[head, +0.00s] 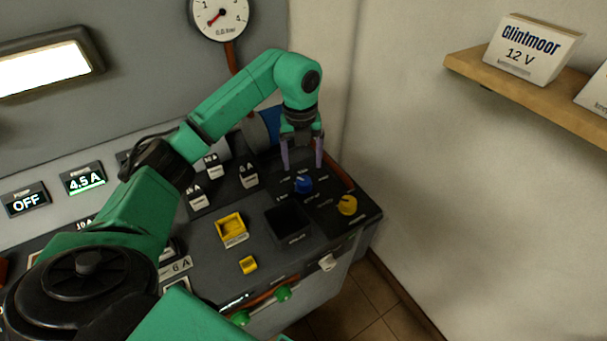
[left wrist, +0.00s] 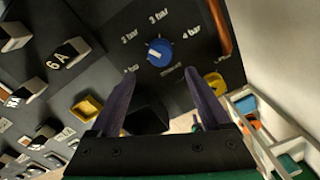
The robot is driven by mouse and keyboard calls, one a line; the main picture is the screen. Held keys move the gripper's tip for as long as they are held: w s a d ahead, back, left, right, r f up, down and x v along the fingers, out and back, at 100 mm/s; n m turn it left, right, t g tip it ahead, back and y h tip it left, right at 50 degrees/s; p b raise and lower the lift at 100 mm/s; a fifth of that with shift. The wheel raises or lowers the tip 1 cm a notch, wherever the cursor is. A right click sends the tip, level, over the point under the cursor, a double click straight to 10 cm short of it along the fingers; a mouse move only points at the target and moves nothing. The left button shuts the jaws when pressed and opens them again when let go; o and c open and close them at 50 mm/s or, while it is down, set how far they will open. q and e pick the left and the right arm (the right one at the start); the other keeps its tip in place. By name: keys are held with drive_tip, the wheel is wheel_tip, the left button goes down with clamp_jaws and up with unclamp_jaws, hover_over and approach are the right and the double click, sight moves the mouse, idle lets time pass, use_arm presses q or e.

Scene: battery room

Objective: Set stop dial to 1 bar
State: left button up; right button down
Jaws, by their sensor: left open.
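The blue dial (head: 303,184) sits on the dark panel at the right end of the bench. In the left wrist view the blue dial (left wrist: 159,52) is ringed by labels; 2 bar, 3 bar and 4 bar are readable, and one at lower left is hard to read. A small pale mark shows on the dial, but its exact setting is unclear. My left gripper (head: 302,160) is open and empty, pointing down just above and behind the dial. Its fingertips (left wrist: 160,76) are apart, not around the dial. My right gripper is not in view.
A yellow knob (head: 347,205) is close to the dial's right. A dark square recess (head: 288,222) and yellow tray (head: 232,230) lie left. A round gauge (head: 221,15) hangs on the wall, its red needle low left. The wall rises close on the right.

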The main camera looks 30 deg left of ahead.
sight(304, 180)
use_arm(q)
drive_tip(key=f, duration=0.4)
drive_tip(key=w+f+p, duration=0.1)
drive_tip(key=f, duration=0.1)
drive_tip(key=shift+a+f, duration=0.15)
drive_tip(key=shift+f, duration=0.05)
drive_tip(key=shift+s+f, duration=0.1)
drive_tip(key=shift+f, duration=0.2)
drive_tip(key=shift+s+f, duration=0.1)
drive_tip(key=shift+f, duration=0.1)
clamp_jaws()
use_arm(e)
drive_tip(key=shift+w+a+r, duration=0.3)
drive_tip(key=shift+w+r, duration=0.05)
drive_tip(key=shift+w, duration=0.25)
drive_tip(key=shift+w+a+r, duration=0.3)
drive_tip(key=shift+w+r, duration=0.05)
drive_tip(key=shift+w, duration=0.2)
